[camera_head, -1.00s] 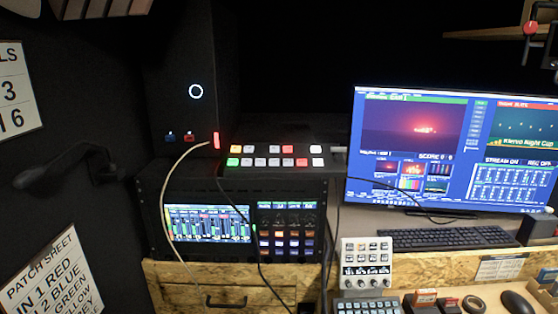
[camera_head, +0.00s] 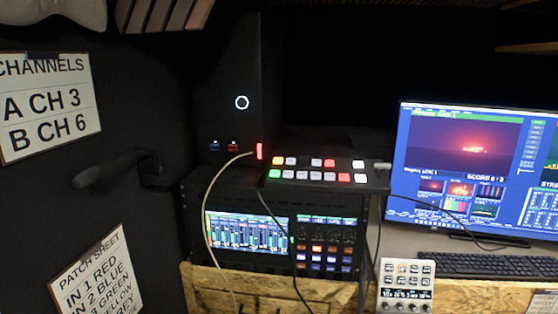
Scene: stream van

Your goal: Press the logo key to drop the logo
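A dark switcher panel (camera_head: 377,182) with two rows of small lit keys sits on top of the rack, at the middle of the view. In its upper row an orange key (camera_head: 278,160) and a red key (camera_head: 329,162) are lit. In its lower row a green key (camera_head: 275,174) and a red key (camera_head: 344,177) are lit; the others look white. A pale control pad (camera_head: 405,283) with small keys and knobs stands lower right. Key labels are too small to read, so I cannot tell which is the logo key. Neither gripper is in view.
A monitor (camera_head: 470,160) and keyboard (camera_head: 488,265) stand at right. The rack holds a lit mixer screen (camera_head: 246,231). Cables hang across its front. A dark handle-like bar (camera_head: 110,180) juts from the left wall.

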